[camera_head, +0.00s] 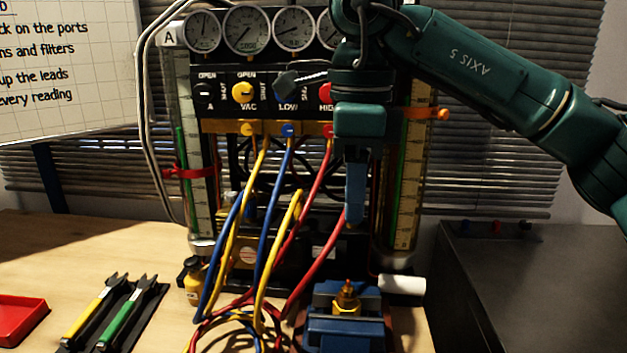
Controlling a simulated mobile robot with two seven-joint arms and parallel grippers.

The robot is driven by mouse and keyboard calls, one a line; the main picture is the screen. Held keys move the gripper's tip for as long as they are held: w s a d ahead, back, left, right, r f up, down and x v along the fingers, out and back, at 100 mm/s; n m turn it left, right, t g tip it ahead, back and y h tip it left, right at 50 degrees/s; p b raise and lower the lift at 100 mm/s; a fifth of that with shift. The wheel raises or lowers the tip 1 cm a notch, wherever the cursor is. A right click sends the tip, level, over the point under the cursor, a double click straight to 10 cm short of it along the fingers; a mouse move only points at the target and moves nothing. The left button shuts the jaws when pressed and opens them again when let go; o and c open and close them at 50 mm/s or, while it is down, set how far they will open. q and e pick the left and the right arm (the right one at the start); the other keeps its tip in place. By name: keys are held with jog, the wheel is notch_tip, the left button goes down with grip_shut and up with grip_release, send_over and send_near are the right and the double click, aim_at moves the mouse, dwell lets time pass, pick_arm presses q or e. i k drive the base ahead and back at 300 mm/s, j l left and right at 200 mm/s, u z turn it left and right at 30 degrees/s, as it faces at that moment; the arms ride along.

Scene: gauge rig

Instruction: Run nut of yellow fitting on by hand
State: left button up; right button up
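A yellow hose fitting (248,130) sits at the left port of the manifold's lower bar, and a yellow hose (258,165) hangs from it. Its nut is too small for me to tell how far on it is. My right gripper (355,218) points down, right of the red hose and in front of the rig. It is apart from the yellow fitting. Its blue fingers show edge-on, so their opening is hidden. Below it, a blue vise (345,332) holds an upright brass fitting (346,298). My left gripper is out of view.
A blue fitting (288,131) and a red fitting (328,131) sit beside the yellow one. Loose hoses tangle before the rig.

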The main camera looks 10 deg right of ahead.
aim_at(346, 292)
jog(key=k, duration=0.95)
